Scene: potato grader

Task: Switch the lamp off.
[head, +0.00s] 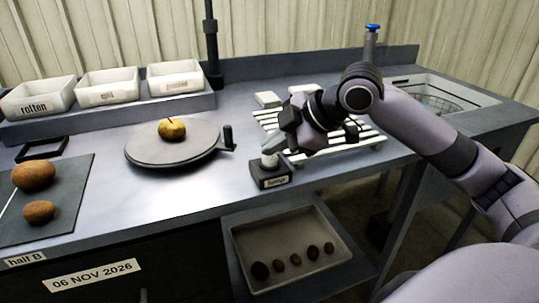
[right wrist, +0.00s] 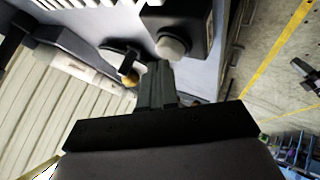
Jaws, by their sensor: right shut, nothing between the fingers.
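A small dark box with a pale round knob (head: 270,161) on top stands at the table's front edge, with a small label too blurred to read surely. In the right wrist view the pale knob (right wrist: 171,46) shows just beyond and beside my fingertips. My right gripper (head: 284,152) is shut and empty, right by the knob; I cannot tell whether it touches. Its closed fingers also show in the right wrist view (right wrist: 156,80). My left gripper is not in view.
A round plate (head: 160,150) with a handle holds a yellow potato (head: 171,129). A white slatted rack (head: 345,136) lies under my right arm. Bins (head: 107,91) stand at the back left. A lower tray (head: 245,240) holds several dark potatoes. Bare tabletop lies left of the box.

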